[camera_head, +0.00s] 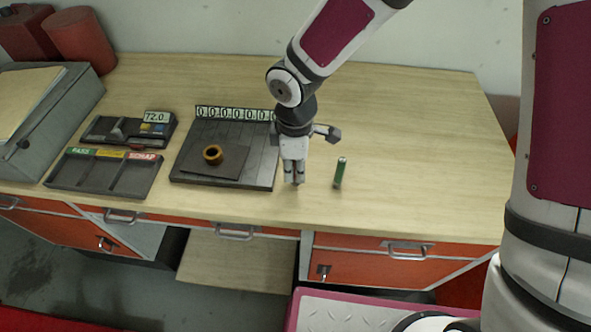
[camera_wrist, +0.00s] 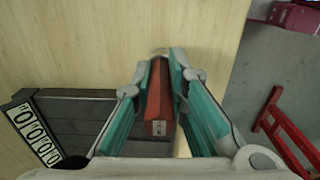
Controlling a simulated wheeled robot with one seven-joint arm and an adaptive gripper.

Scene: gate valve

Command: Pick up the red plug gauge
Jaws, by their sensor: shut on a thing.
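The red plug gauge (camera_wrist: 158,97) is between the two fingers of my gripper (camera_wrist: 162,75) in the wrist view. The fingers are shut on it, and its long red body runs from the fingertips back toward the camera. In the head view my gripper (camera_head: 294,177) points down at the workbench, just right of the dark plate. The gauge is mostly hidden by the fingers there. I cannot tell whether its lower end touches the bench.
A green plug gauge (camera_head: 340,172) stands on the workbench (camera_head: 420,150) just right of my gripper. A dark plate (camera_head: 215,185) with a brass ring (camera_head: 212,154) lies to the left. Farther left are a sorting tray (camera_head: 100,187) and a readout device (camera_head: 128,130). The right bench area is clear.

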